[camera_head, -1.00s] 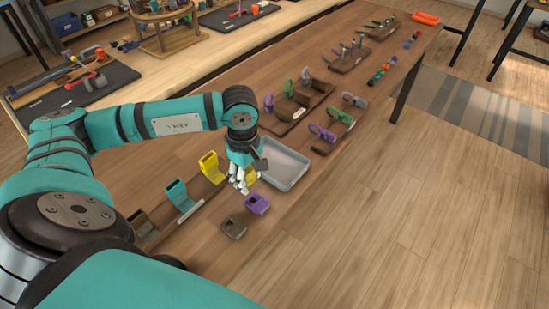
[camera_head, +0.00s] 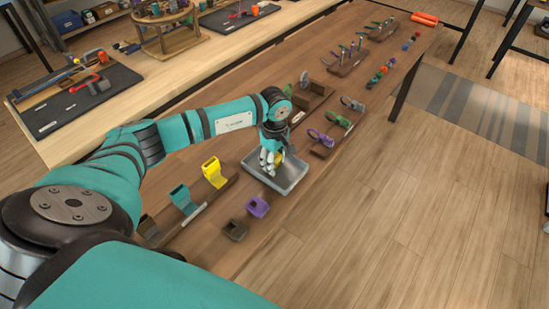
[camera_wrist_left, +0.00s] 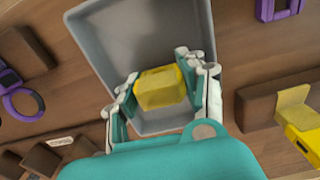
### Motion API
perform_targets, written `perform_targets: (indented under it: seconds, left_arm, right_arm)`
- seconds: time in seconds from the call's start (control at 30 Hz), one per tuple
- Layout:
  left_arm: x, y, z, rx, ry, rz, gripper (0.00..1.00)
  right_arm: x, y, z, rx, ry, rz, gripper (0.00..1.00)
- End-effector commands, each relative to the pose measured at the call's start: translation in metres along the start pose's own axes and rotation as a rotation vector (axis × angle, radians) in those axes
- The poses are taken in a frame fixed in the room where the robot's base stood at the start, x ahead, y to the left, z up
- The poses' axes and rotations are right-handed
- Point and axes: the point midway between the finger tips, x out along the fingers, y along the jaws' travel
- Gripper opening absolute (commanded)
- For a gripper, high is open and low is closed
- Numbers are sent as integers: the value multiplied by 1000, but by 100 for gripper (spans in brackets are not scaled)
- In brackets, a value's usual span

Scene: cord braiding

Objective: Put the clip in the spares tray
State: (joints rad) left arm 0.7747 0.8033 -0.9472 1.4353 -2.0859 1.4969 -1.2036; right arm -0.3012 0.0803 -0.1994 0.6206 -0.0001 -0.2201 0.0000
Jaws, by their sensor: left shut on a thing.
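The grey spares tray (camera_head: 292,181) lies on the wooden table; in the left wrist view its grey floor (camera_wrist_left: 140,40) shows behind the fingers. My left gripper (camera_head: 270,164) is over the tray. It is shut on a yellow clip (camera_wrist_left: 160,87), which sits between the two fingers in the left wrist view. In the head view the clip is mostly hidden by the fingers. The clip appears to be above the tray floor; I cannot tell whether it touches it. My right gripper is not in view.
A purple clip (camera_head: 258,206) and a brown one (camera_head: 235,229) lie on the table near the tray. A rack with yellow (camera_head: 213,172) and teal (camera_head: 184,199) holders stands to the left. Racks with purple and green loops stand to the right.

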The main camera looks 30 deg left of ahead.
Motion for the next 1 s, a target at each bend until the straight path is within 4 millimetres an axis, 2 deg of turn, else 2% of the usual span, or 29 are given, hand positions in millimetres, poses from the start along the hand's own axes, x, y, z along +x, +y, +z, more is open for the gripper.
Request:
perform_targets:
  seconds: [0.3, 0.33, 0.5, 0.87, 1.0]
  left_arm:
    - [4, 0, 0, 0, 1, 2, 25]
    - [3, 0, 0, -1, 1, 2, 43]
    - [2, 0, 0, -1, 1, 2, 64]
    - [-4, 1, -1, -1, 1, 3, 64]
    - [-24, 2, -2, -1, 2, 7, 64]
  right_arm:
    - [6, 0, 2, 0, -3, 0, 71]
    - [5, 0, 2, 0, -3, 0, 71]
    - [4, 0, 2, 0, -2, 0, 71]
    - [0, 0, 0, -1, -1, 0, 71]
    - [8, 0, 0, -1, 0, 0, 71]
